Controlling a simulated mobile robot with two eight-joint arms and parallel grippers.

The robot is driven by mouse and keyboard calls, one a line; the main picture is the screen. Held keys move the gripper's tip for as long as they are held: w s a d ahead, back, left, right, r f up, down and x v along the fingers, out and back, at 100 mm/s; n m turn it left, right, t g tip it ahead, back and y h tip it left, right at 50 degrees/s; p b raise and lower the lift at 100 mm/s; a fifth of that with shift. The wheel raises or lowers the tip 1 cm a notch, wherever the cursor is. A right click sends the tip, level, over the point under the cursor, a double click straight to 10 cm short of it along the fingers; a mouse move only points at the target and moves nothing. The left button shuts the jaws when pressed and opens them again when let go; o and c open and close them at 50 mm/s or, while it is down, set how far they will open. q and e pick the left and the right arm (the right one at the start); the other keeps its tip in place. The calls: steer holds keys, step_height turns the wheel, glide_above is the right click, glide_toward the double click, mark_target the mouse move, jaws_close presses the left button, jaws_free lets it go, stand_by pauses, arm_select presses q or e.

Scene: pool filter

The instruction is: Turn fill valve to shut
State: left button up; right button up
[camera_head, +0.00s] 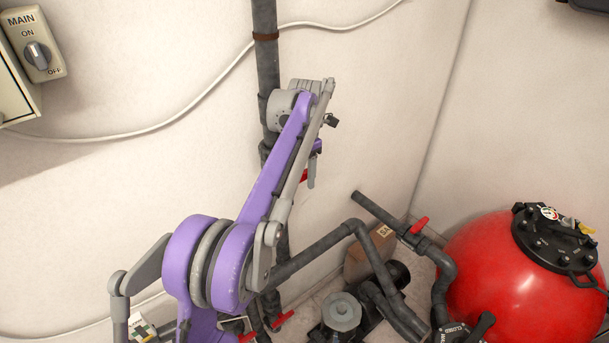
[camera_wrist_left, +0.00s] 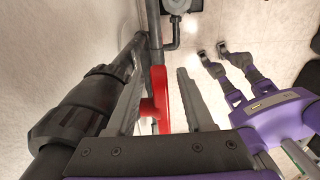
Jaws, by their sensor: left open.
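The fill valve's red handle (camera_wrist_left: 161,98) sits on the dark vertical pipe by the wall. In the left wrist view it lies between the two grey fingers of my left gripper (camera_wrist_left: 158,92), which is open. A gap shows between the handle and the right finger; I cannot tell whether the left finger touches it. In the head view my left gripper (camera_head: 312,172) is beside the pipe (camera_head: 267,68), and only a bit of the red handle (camera_head: 303,176) shows. My arm hides the valve body. My right gripper is not in view.
A red filter tank (camera_head: 490,270) with a black lid stands at the right. Dark pipes, a pump (camera_head: 342,312) and a cardboard box (camera_head: 370,252) are on the floor below. Another red valve handle (camera_head: 419,225) is near the tank. A MAIN switch (camera_head: 36,55) is at upper left.

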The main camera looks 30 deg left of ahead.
mark_target(305, 170)
arm_select(q)
steer(key=r, duration=0.5)
steer(key=r+p, duration=0.1)
steer(key=r, duration=0.4)
steer(key=shift+w, duration=0.2)
steer(key=shift+s+r, duration=0.2)
steer(key=shift+r, duration=0.1)
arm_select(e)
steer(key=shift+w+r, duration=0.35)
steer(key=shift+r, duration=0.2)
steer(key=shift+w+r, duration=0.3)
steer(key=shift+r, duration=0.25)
